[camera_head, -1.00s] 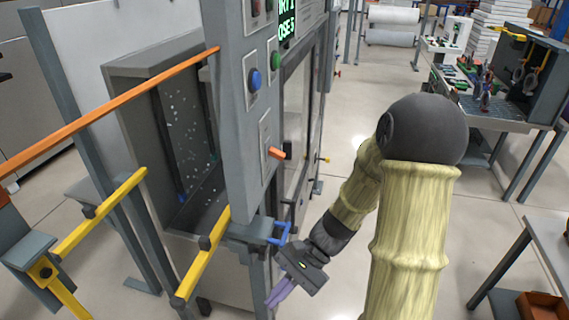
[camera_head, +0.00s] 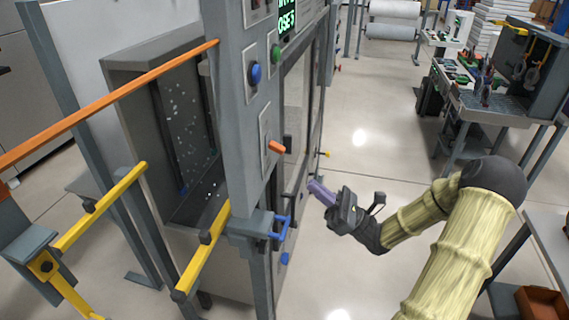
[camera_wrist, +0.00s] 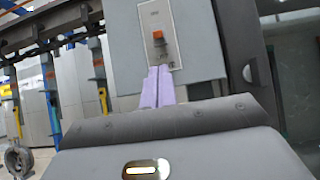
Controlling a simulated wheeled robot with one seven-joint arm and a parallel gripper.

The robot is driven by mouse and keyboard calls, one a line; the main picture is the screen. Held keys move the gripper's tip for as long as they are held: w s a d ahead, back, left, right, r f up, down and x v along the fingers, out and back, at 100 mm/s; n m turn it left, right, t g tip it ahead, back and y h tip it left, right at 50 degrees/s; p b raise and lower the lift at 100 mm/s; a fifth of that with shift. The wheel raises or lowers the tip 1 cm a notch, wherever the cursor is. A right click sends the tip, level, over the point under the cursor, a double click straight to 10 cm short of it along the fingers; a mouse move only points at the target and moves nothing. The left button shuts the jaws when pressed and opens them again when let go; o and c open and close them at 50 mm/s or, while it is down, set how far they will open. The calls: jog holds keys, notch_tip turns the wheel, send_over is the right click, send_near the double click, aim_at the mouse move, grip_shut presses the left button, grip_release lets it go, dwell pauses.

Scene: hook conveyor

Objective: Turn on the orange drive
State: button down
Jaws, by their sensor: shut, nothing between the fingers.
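The orange drive switch (camera_head: 276,147) is a small orange lever on a light plate on the side of the grey control post. In the wrist view the orange switch (camera_wrist: 158,37) sits on its plate (camera_wrist: 157,15), straight beyond my fingertips. My gripper (camera_head: 316,188) is to the right of the post and lower than the switch, apart from it, with its purple fingers pointing up and left. The fingers also show in the wrist view (camera_wrist: 158,75), side by side, shut and empty.
Above the switch on the post are a blue button (camera_head: 255,74) and a green button (camera_head: 276,54). A blue handle (camera_head: 282,230) juts out below. A long orange bar (camera_head: 110,100) and yellow bars (camera_head: 205,250) lie left. Open floor (camera_head: 370,140) is to the right.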

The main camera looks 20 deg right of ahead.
aim_at(277, 148)
jog(key=p+x, duration=0.4)
jog(key=x, duration=0.6)
jog(key=shift+p, duration=0.3)
jog(key=shift+w+a, duration=0.1)
jog(key=shift+w, duration=0.05)
jog(key=shift+r+p, duration=0.1)
jog(key=shift+p, duration=0.2)
